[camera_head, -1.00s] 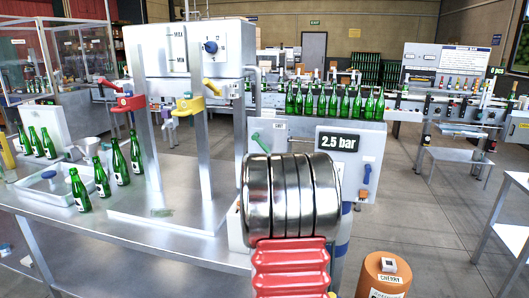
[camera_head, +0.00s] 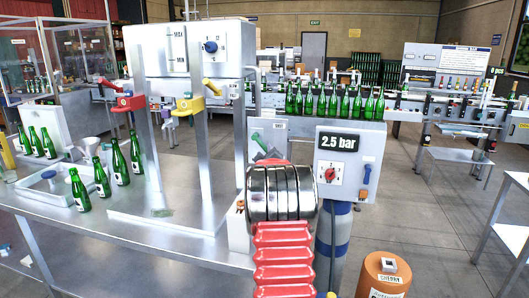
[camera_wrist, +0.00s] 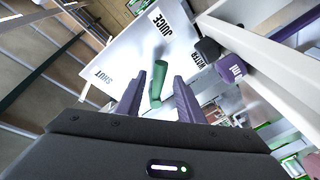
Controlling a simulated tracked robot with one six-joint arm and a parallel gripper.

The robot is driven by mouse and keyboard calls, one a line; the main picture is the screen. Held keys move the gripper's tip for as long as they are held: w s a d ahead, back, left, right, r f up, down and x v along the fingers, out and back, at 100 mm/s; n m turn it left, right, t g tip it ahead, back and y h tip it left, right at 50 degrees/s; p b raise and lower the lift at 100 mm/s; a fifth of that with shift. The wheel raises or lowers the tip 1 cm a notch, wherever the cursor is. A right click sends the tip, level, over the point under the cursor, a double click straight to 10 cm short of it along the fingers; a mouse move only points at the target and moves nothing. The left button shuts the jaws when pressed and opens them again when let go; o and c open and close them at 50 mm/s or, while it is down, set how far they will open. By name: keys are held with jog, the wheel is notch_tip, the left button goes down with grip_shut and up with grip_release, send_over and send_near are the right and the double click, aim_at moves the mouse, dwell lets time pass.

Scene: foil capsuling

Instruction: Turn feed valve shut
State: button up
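The green feed valve handle (camera_wrist: 160,55) stands on a white panel (camera_wrist: 120,50) in the wrist view, between a "JUICE" label and a "SHUT" label. In the head view the handle (camera_head: 258,141) shows on the panel left of the 2.5 bar display, partly covered by my gripper. My gripper (camera_wrist: 159,80) has its two fingers apart, one on each side of the handle's lower part. A gap shows on both sides, so the fingers do not look closed on it. In the head view the gripper (camera_head: 271,157) is small and partly hidden by my arm.
A dark knob (camera_wrist: 207,50) and a purple knob (camera_wrist: 231,68) stand close right of my gripper in the wrist view. A red dial (camera_head: 330,174) and a blue handle (camera_head: 366,173) sit on the box. Green bottles (camera_head: 335,102) line the conveyor behind.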

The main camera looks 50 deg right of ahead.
jog(key=shift+x, duration=0.85)
jog(key=shift+c, duration=0.4)
grip_shut()
